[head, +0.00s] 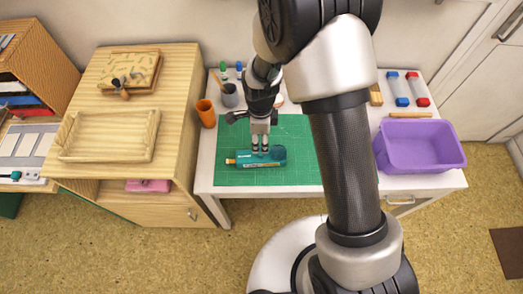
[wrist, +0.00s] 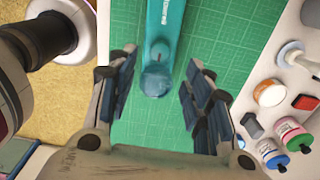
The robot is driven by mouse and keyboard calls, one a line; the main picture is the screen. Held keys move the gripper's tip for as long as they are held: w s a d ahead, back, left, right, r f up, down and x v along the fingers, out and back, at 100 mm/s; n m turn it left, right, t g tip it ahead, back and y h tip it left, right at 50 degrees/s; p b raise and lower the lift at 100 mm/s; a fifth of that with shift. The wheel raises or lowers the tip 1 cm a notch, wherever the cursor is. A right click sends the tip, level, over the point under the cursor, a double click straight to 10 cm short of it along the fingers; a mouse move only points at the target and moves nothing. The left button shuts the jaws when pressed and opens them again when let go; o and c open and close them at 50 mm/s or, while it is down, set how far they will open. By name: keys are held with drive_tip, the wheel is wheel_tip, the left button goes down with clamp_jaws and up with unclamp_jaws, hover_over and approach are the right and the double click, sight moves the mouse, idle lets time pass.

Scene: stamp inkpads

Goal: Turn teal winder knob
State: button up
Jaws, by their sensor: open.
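The teal winder (head: 273,153) lies on the green cutting mat (head: 292,130) in the head view, with a yellow-orange strip along its front left. In the wrist view the winder's body (wrist: 172,18) runs up to the top edge, and a rounded teal knob (wrist: 156,82) shows at its near end. My gripper (head: 260,151) points down over the winder. In the wrist view my gripper (wrist: 161,65) is open, with one finger on each side of the knob and green mat showing between. I cannot tell its height above the knob.
A purple bin (head: 420,150) stands at the right. Ink bottles (wrist: 287,130) and small items line the table at the right of the wrist view. Bare mat surrounds the winder.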

sight(261, 154)
wheel_tip(261, 154, down, 8)
drive_tip(key=shift+r+b, duration=0.15)
drive_tip(key=shift+b, duration=0.65)
drive_tip(key=shift+c, duration=0.2)
drive_tip(key=c, duration=1)
drive_tip(key=n, duration=0.4)
drive_tip(key=shift+n, duration=0.4)
drive_tip(key=shift+c, duration=0.2)
drive_tip(key=o, duration=1.1)
drive_tip(key=shift+r, duration=0.1)
